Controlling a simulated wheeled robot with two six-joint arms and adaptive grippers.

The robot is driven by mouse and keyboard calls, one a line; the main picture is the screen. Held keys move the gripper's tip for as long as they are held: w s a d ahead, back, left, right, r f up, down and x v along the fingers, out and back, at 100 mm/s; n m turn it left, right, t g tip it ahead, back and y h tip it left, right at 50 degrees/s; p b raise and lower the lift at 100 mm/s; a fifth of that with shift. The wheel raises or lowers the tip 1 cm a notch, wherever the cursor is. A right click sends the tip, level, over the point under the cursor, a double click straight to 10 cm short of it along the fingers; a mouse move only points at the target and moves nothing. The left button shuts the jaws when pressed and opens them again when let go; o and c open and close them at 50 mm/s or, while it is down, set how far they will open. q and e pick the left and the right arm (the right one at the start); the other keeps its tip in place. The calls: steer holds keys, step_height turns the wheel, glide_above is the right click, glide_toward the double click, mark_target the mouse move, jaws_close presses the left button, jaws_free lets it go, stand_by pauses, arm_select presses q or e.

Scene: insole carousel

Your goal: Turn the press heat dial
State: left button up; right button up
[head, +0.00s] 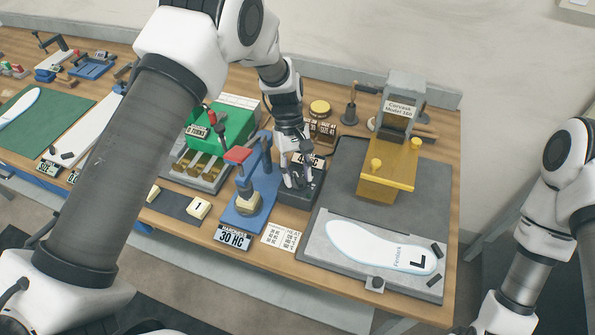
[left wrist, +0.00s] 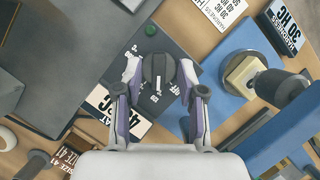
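The heat dial (left wrist: 158,70) is a round black knob with a white mark, on top of a dark box (head: 305,192). In the left wrist view it sits between the two fingers of my left gripper (left wrist: 159,74). In the head view my left gripper (head: 299,176) points down over the box and hides most of the dial.
A blue press with a red handle (head: 238,155) stands close left of the box. A yellow machine (head: 388,177) stands to the right. In front lie a grey plate with a white insole (head: 370,245) and a 30 HC sign (head: 232,238). A green button (left wrist: 151,30) is near the dial.

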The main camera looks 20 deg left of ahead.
arm_select(q)
steer(key=shift+w, duration=0.1)
steer(key=v, duration=1.2)
steer(key=shift+r, duration=0.1)
